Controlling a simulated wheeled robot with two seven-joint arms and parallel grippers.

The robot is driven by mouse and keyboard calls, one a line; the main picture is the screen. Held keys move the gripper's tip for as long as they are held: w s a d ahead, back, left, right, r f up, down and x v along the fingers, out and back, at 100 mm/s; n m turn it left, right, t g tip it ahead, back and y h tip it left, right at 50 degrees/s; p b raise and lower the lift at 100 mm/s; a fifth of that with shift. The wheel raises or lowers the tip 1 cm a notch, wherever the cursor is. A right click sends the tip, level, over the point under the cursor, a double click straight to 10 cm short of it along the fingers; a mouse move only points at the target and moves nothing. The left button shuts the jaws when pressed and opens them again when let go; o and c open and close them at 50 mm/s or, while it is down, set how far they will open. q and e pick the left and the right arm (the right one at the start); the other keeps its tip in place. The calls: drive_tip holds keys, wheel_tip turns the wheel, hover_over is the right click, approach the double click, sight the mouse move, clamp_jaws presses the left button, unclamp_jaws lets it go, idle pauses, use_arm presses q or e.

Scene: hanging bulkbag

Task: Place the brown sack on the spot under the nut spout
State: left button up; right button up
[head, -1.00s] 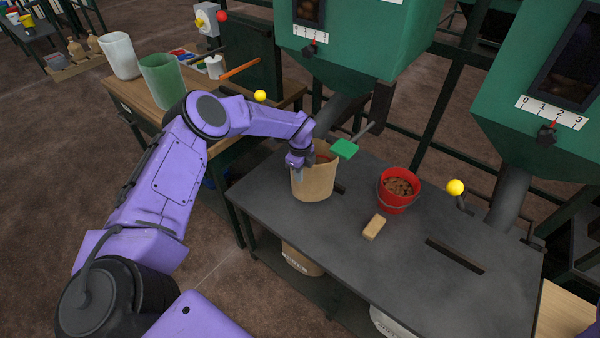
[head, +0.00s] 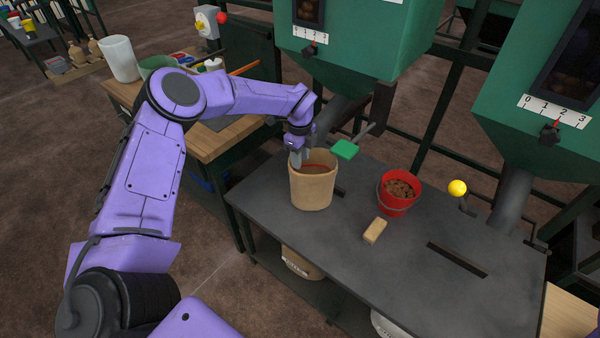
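The brown sack (head: 312,188) stands upright and open-topped on the dark table (head: 370,270), near its back left part. A reddish-brown inside shows through its mouth. It stands in front of the lower end of a grey spout (head: 340,108) under the left green hopper (head: 350,55). A second grey spout (head: 512,195) comes down from the right hopper (head: 535,130). My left gripper (head: 297,158) points down at the sack's back left rim; its grey fingertips overlap the rim, and the gap between them is unclear. My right gripper is not in view.
A red bucket of brown nuts (head: 399,196) and a tan block (head: 375,230) stand right of the sack. A green paddle (head: 345,149) on a lever and a yellow knob (head: 457,188) stick out nearby. A dark slot (head: 457,259) lies on the table's right.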

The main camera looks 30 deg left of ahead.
use_arm(q)
drive_tip(key=s+d+f+m+t+y, duration=0.1)
drive_tip(key=s+f+m+y, duration=1.05)
drive_tip(key=m, duration=1.05)
drive_tip(key=s+d+f+m+h, duration=0.2)
drive_tip(key=s+m, duration=0.6)
drive_tip(key=s, duration=0.1)
drive_tip(key=s+d+f+m+t+h, duration=0.1)
drive_tip(key=s+f+m+h, duration=0.2)
drive_tip(key=s+m, duration=0.6)
drive_tip(key=s+d+f+m+t+h, duration=0.1)
drive_tip(key=s+d+f+m+h, duration=0.1)
drive_tip(key=s+m, duration=0.6)
drive_tip(key=shift+s+d+f+m+h+b, duration=0.3)
drive_tip(key=shift+s+d+m+h, duration=0.1)
drive_tip(key=shift+h, duration=0.15)
